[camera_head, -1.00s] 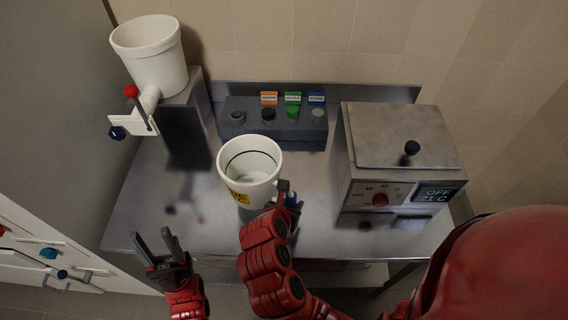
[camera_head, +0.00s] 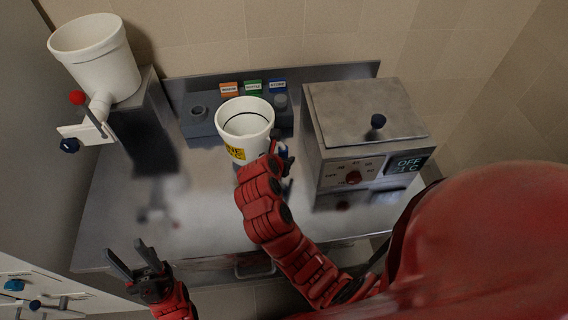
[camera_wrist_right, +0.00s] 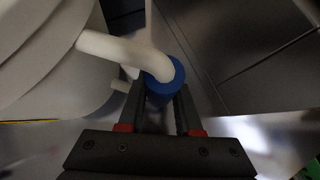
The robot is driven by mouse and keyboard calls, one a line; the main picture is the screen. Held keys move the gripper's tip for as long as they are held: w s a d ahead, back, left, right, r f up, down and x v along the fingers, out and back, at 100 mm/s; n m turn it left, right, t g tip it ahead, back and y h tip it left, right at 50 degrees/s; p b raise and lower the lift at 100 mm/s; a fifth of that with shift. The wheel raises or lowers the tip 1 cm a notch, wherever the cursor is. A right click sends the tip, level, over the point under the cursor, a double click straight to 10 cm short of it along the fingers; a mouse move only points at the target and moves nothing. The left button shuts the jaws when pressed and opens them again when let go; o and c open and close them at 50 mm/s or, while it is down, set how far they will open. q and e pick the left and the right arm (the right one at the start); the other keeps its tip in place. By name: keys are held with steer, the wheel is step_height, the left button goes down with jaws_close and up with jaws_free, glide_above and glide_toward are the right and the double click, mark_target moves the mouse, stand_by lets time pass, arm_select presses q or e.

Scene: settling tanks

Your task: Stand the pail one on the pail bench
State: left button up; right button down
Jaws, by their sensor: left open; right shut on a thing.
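The pail (camera_head: 243,133) is white, with a dark line inside and a yellow label on its side. It looks upright, over the metal bench and in front of the grey rack; whether it touches the bench I cannot tell. My right gripper (camera_head: 277,158) is at the pail's right side, shut on its handle; the right wrist view shows the fingers (camera_wrist_right: 160,120) around the handle's blue grip (camera_wrist_right: 165,82). My left gripper (camera_head: 137,266) is open and empty near the bench's front left edge. I cannot tell which surface is the pail bench.
A white tank (camera_head: 97,58) with a red-knobbed valve stands on a dark block at the left. A grey box (camera_head: 365,140) with a dial and an OFF display stands right of the pail. The rack (camera_head: 201,118) has orange, green and blue tags. The bench's front left (camera_head: 190,215) is clear.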

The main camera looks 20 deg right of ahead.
steer(key=shift+w+d, duration=0.1)
steer(key=shift+w, duration=0.1)
steer(key=shift+f+p, duration=0.4)
steer(key=shift+f, duration=1.3)
steer(key=c, duration=0.6)
jaws_free()
